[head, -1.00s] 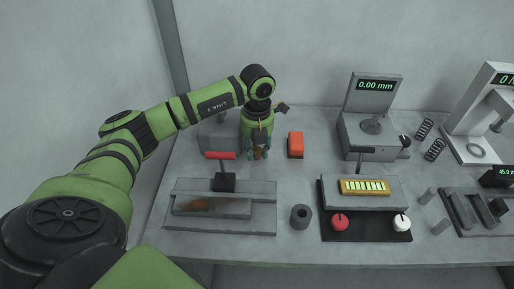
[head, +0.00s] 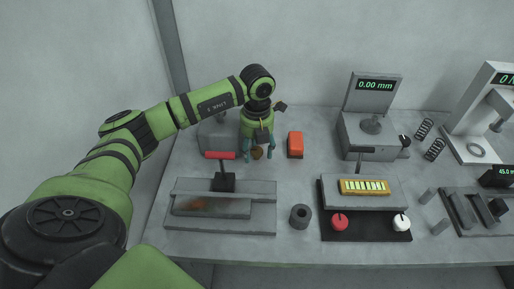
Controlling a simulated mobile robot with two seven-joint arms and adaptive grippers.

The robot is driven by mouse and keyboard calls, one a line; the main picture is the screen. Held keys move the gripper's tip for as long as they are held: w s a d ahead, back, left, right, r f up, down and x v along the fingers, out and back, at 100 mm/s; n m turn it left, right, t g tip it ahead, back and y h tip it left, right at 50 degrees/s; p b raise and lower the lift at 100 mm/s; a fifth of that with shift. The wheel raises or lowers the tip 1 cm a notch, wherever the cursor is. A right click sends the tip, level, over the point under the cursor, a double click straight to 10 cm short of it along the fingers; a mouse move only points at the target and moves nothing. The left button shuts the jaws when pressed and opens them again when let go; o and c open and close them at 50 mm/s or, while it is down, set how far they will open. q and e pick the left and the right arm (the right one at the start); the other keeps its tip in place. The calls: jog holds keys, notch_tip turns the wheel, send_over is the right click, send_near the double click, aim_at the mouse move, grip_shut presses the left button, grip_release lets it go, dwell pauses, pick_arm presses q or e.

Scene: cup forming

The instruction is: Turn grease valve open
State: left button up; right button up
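My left gripper (head: 259,155) points down at the back left of the bench, beside a grey box. Its two teal fingers are spread apart. A small brown, brass-like piece (head: 257,154) shows between the fingertips, with a gap on each side; it may be the grease valve, but it is too small to tell. The gripper hides what lies behind it. A red-handled lever (head: 220,156) on a black block stands just left of the gripper. My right gripper is not in view.
An orange block (head: 295,145) stands close to the right of the gripper. A grey tray fixture (head: 260,216) lies in front, with a dark ring (head: 301,216) beside it. A gauge reading 0.00 mm (head: 375,86) and a black panel with red and white knobs (head: 372,229) are further right.

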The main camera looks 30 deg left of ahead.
aim_at(257, 150)
pick_arm(q)
notch_tip(257, 150, up, 12)
dwell(0.6)
jog(key=shift+r, duration=0.15)
